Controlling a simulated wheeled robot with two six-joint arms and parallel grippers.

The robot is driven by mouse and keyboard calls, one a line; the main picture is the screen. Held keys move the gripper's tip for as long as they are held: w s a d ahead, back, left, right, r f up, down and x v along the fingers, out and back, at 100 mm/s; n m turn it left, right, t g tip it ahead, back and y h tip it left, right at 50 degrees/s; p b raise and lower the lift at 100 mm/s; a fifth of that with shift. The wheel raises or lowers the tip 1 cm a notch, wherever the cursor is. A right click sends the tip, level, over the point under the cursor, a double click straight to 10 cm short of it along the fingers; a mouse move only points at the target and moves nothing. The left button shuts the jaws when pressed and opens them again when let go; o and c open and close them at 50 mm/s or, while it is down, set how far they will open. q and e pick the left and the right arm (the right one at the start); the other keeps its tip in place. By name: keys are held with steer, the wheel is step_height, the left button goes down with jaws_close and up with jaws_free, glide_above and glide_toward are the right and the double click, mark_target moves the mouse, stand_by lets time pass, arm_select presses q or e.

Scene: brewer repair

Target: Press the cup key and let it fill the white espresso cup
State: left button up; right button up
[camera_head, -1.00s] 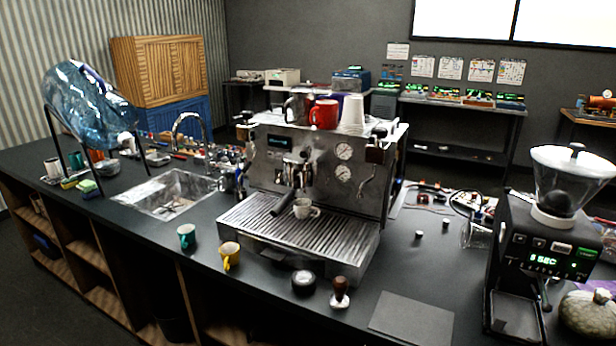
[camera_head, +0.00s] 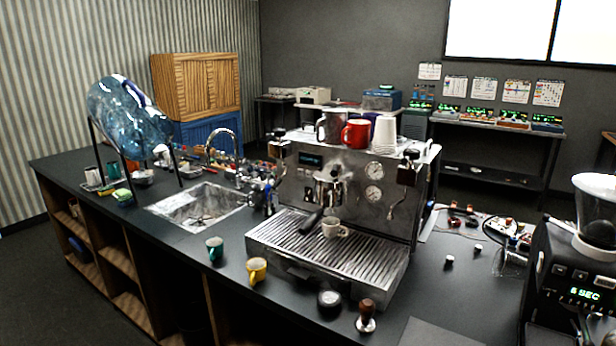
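The white espresso cup (camera_head: 334,229) stands on the slotted drip tray (camera_head: 285,247), under the portafilter of the steel espresso machine (camera_head: 375,170). Its handle points right. A small dark display (camera_head: 310,160) sits on the upper left of the machine's front. I cannot make out a cup key at this size. I see no stream of coffee, and the inside of the cup is too small to judge. Neither of my grippers is in the picture.
A teal cup (camera_head: 215,250), a yellow cup (camera_head: 257,270) and a wood-handled tamper (camera_head: 366,316) stand before the machine. A grinder (camera_head: 580,270) is at the right edge. A sink (camera_head: 198,207) and a tilted water bottle (camera_head: 128,115) are at left. A red mug (camera_head: 356,133) stands on top.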

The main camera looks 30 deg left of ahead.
arm_select(q)
jaws_close()
stand_by(0.3)
stand_by(1.2)
